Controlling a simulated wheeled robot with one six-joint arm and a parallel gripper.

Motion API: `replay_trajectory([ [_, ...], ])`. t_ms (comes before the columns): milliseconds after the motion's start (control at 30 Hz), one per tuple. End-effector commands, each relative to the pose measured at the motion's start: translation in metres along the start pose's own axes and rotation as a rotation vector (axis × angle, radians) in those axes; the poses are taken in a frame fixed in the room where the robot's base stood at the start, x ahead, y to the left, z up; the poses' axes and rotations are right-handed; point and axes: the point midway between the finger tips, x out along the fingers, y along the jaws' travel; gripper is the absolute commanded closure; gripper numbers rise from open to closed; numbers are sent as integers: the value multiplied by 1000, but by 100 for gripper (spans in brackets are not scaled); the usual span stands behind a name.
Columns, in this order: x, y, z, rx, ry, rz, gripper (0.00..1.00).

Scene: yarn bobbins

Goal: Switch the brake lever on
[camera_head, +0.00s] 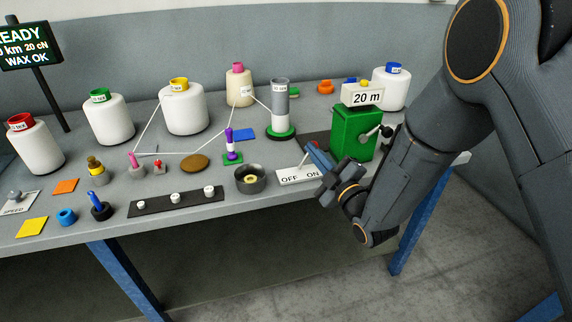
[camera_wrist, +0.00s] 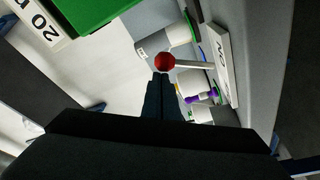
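The brake lever (camera_head: 303,160) stands on a white plate (camera_head: 289,178) marked OFF and ON at the table's front edge. In the wrist view its pale shaft (camera_wrist: 192,64) ends in a red ball knob (camera_wrist: 165,62), and the plate (camera_wrist: 219,65) shows on the right. In the head view the shaft leans a little right; its knob is mostly hidden by my gripper (camera_head: 311,149). In the wrist view my gripper (camera_wrist: 160,77) has its fingers together, with the knob just beyond the tips. I cannot tell whether they touch it.
A green box (camera_head: 353,135) with a crank and a "20 m" sign (camera_head: 362,96) stands close behind my gripper. A dark round cup (camera_head: 250,180) sits left of the plate. Several white bobbins stand along the back. Free room lies in front of the table.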

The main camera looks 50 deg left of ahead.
Motion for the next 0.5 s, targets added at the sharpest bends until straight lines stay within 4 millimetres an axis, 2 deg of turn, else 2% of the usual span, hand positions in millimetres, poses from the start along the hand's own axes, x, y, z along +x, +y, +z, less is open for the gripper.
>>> replay_trajectory([
  [367,0,1,2,-1,-4,2,100],
  [500,-2,3,-4,-1,-4,2,100],
])
